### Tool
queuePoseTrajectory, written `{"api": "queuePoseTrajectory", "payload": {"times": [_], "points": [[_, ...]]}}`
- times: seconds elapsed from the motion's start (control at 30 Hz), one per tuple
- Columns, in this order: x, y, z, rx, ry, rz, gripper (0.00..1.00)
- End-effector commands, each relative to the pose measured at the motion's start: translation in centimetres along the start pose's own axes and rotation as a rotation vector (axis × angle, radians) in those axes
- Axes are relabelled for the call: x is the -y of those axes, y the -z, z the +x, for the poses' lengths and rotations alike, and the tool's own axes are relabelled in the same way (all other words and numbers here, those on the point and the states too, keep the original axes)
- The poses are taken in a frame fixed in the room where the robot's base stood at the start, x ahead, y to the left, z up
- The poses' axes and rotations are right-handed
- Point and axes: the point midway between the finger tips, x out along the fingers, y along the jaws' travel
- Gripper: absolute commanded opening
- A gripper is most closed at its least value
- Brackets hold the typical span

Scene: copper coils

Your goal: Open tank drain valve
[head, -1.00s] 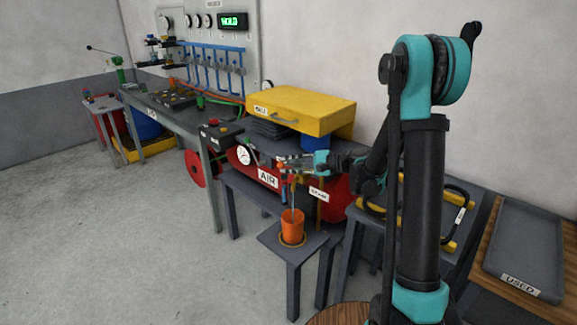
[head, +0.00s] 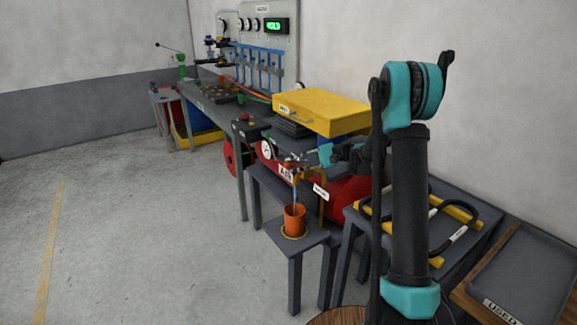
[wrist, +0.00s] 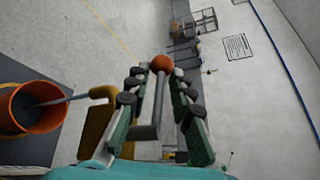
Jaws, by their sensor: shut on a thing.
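The red air tank (head: 347,190) lies on a dark stand, partly hidden by my arm. In the wrist view, the drain valve's grey lever (wrist: 157,105) with its orange ball knob (wrist: 161,63) stands between my gripper's fingers (wrist: 160,82). My gripper is shut on the lever. In the head view my gripper (head: 299,161) is small, at the tank's front. A pale blue stream (head: 295,193) falls into the orange bucket (head: 294,221). A yellow-brown spout (wrist: 99,122) beside my gripper meets the stream in the wrist view.
The bucket stands on a small grey stool (head: 310,236). A yellow case (head: 325,110) sits above the tank. A workbench (head: 218,112) with a gauge panel (head: 258,40) is behind. A grey USED tray (head: 525,270) is at right. The left floor is clear.

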Motion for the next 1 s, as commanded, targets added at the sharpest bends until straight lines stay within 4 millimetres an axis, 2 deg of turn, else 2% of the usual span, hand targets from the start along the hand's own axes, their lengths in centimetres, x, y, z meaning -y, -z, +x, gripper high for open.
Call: {"api": "queuePoseTrajectory", "payload": {"times": [0.33, 0.87, 0.9, 1.0], "points": [[-0.14, -0.13, -0.14, 0.121, -0.075, -0.031, 0.0], [-0.22, -0.22, -0.16, 0.144, -0.09, -0.037, 0.0], [-0.23, -0.22, -0.16, 0.144, -0.091, -0.037, 0.23], [-0.22, -0.23, -0.15, 0.144, -0.09, -0.037, 0.29]]}}
